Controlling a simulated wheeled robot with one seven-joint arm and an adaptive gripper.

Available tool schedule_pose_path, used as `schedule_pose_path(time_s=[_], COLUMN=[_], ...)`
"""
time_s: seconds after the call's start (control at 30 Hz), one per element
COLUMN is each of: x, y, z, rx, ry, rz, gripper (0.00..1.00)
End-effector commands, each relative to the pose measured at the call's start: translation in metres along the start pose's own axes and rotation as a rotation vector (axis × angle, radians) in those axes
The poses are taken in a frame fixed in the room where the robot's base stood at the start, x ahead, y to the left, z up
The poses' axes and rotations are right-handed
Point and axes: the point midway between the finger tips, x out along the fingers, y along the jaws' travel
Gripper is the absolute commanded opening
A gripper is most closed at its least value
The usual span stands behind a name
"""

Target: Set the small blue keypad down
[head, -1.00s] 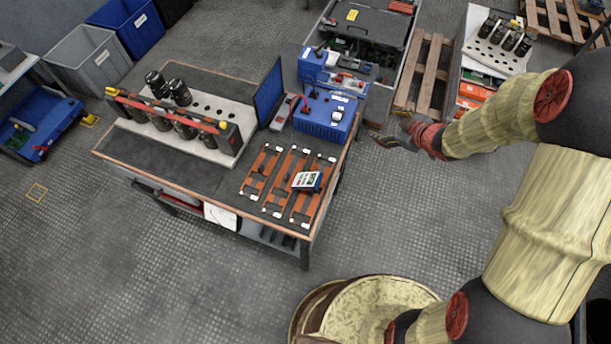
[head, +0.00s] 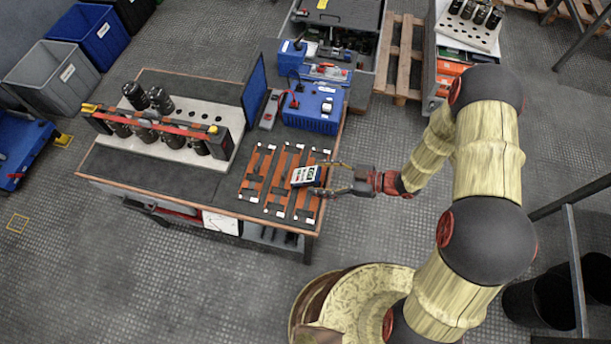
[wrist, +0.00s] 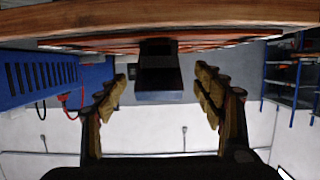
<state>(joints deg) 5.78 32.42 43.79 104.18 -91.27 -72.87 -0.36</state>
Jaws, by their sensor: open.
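The small blue keypad (head: 305,176), with a white and dark face, rests on the orange strips at the right front of the workbench. My gripper (head: 330,178) is open at the bench's right edge, level with the keypad. Its two fingers point left toward the keypad, one to each side of its near end. In the wrist view the keypad (wrist: 160,75) shows as a dark block between the open fingers (wrist: 160,90). I see no finger clearly touching it.
Several orange strips (head: 254,180) lie around the keypad. A wooden pallet (head: 402,60) stands behind. Floor is clear in front of the bench.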

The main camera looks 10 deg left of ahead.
Motion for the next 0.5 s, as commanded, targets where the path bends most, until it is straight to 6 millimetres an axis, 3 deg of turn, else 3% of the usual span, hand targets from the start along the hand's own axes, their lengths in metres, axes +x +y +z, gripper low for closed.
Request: schedule_pose_path(time_s=[0.3, 0.5], x=[0.041, 0.049], y=[0.001, 0.002], z=[-0.003, -0.004], rx=[-0.001, 0.0], ry=[-0.001, -0.001], rz=[-0.001, 0.001], gripper=[0.68, 0.68])
